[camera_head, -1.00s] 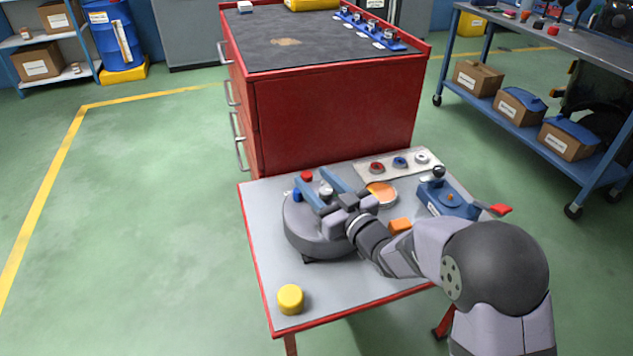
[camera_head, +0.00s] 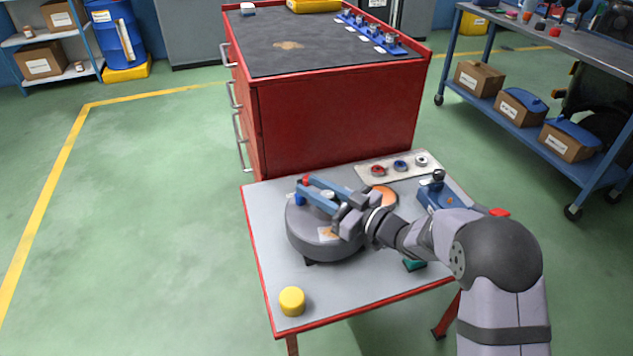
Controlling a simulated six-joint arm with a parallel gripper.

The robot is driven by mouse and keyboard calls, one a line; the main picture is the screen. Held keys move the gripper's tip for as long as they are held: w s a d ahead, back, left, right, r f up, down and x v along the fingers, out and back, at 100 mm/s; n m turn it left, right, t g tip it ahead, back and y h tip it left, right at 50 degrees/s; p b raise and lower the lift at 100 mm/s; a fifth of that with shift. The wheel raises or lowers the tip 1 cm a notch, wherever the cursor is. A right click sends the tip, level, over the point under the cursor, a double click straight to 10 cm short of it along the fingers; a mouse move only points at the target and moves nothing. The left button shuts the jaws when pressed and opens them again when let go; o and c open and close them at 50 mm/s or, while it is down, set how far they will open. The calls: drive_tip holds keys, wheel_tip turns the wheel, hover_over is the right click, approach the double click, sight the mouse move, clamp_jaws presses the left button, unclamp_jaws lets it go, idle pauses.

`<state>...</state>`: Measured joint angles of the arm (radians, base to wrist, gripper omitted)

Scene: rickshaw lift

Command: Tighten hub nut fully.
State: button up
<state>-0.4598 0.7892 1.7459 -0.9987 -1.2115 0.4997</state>
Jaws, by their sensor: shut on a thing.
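A round dark grey hub drum (camera_head: 308,236) lies on the grey-topped table. A small silver piece (camera_head: 328,196), which looks like the hub nut, sits on top of it. The nut's seating is too small to judge.
A yellow cap (camera_head: 292,301) stands at the table's front left. A pale tray (camera_head: 408,167) with small rings, an orange dish (camera_head: 384,195), a blue fixture (camera_head: 436,196) and a green item (camera_head: 414,265) lie to the right. A red cabinet (camera_head: 335,120) stands behind.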

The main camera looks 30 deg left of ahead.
drive_tip(key=n+g, duration=0.1)
drive_tip(key=g, duration=0.1)
drive_tip(key=n+g+p, duration=0.1)
drive_tip(key=g, duration=0.1)
drive_tip(key=shift+s+n, duration=0.3)
drive_tip(key=shift+s, duration=0.05)
drive_tip(key=shift+s+n+g, duration=0.25)
drive_tip(key=shift+n+g, duration=0.4)
drive_tip(key=shift+g, duration=0.4)
drive_tip(key=shift+s+n+g, duration=0.25)
drive_tip(key=shift+n+g, duration=0.4)
drive_tip(key=shift+g, duration=0.4)
drive_tip(key=o, duration=1)
drive_tip(key=shift+o, duration=0.2)
drive_tip(key=shift+d, duration=0.1)
drive_tip(key=shift+p+v, duration=0.4)
drive_tip(key=shift+v, duration=3.2)
